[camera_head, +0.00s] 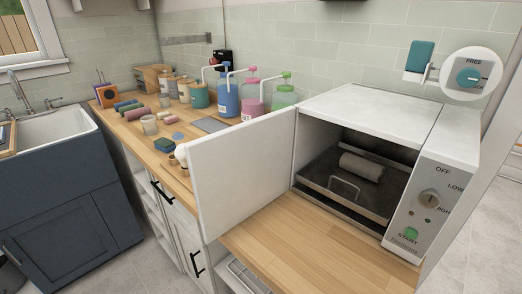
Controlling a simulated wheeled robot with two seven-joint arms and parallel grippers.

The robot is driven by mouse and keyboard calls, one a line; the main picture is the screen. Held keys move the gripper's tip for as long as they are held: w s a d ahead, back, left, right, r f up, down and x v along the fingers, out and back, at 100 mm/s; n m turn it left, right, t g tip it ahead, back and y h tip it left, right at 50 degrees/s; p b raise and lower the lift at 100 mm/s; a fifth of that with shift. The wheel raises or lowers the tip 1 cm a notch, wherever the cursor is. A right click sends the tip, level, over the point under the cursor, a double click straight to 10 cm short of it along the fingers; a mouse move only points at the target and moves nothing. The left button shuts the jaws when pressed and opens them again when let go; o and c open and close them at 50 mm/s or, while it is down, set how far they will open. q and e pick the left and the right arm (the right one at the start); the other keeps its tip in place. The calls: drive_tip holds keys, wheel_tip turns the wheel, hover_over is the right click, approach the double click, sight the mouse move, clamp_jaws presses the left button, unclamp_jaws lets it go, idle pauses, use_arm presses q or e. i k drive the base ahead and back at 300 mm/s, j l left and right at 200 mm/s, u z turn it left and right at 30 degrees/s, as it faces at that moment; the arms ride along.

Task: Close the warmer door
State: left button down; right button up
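The towel warmer (378,107) is a white box on the wooden counter at the right. Its white door (243,172) stands wide open, hinged at the warmer's left front edge and swung out over the counter toward me. Inside, a dark metal tray (325,181) with a wire handle (344,187) holds a rolled grey-white towel (361,167). The warmer's right panel has a dial (430,198) and a green start button (411,233). Neither of my grippers shows in the view.
The counter (300,250) in front of the warmer is bare. Left of the door are a blue bottle (227,96), a pink bottle (251,101), a green bottle (284,97), a grey pad (211,124) and several rolled towels. A sink (62,122) is at far left.

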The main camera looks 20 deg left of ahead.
sight(236, 171)
drive_tip(key=i+j+z, duration=0.15)
drive_tip(key=j+z, duration=0.25)
drive_tip(key=j, duration=0.35)
drive_tip(key=j+z, duration=0.35)
drive_tip(key=j, duration=0.45)
drive_tip(key=j+z, duration=0.4)
drive_tip(key=j, duration=0.35)
drive_tip(key=k+j, duration=0.1)
drive_tip(key=k, duration=0.3)
